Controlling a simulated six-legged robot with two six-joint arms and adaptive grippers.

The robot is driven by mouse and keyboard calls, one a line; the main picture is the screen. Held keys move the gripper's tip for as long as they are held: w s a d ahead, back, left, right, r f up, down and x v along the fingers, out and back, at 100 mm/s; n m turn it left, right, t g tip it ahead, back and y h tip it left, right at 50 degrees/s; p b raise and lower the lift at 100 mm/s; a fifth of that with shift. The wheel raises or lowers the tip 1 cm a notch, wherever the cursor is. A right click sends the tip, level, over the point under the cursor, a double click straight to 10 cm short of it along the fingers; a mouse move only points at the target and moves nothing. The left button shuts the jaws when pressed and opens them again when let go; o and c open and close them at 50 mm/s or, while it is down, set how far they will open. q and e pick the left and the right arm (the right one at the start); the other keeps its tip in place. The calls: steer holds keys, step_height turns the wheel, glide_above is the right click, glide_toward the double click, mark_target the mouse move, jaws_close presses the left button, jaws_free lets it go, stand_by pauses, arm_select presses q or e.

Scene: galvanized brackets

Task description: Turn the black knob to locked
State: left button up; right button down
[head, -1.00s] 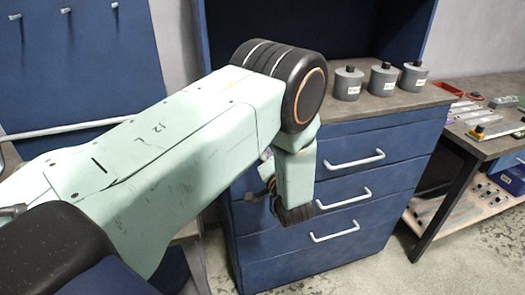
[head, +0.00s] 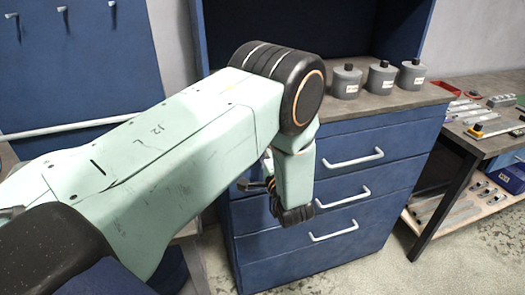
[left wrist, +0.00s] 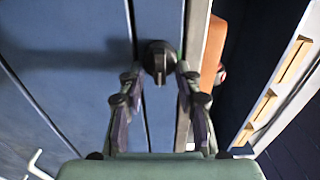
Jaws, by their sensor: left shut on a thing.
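The black knob (left wrist: 158,58) is in the upper middle of the left wrist view, on a blue cabinet face near a grey vertical edge. My left gripper (left wrist: 160,72) has one finger on each side of it and is shut on it. Which way the knob points is not clear. In the head view my left gripper (head: 254,185) shows only in part, left of my wrist, at the cabinet's left side. The knob is hidden there. My right gripper is in neither view.
The blue drawer cabinet (head: 335,225) has white handles. Three grey canisters (head: 346,82) stand on its top. A workbench (head: 490,142) with tools is at the right. An orange part (left wrist: 212,52) is close right of the knob in the left wrist view.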

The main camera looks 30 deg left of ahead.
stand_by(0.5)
arm_select(q)
steer(key=o, duration=1.2)
steer(key=shift+c, duration=0.2)
steer(key=shift+d, duration=0.1)
steer(key=v, duration=0.7)
steer(key=shift+s, duration=0.2)
steer(key=shift+d, duration=0.1)
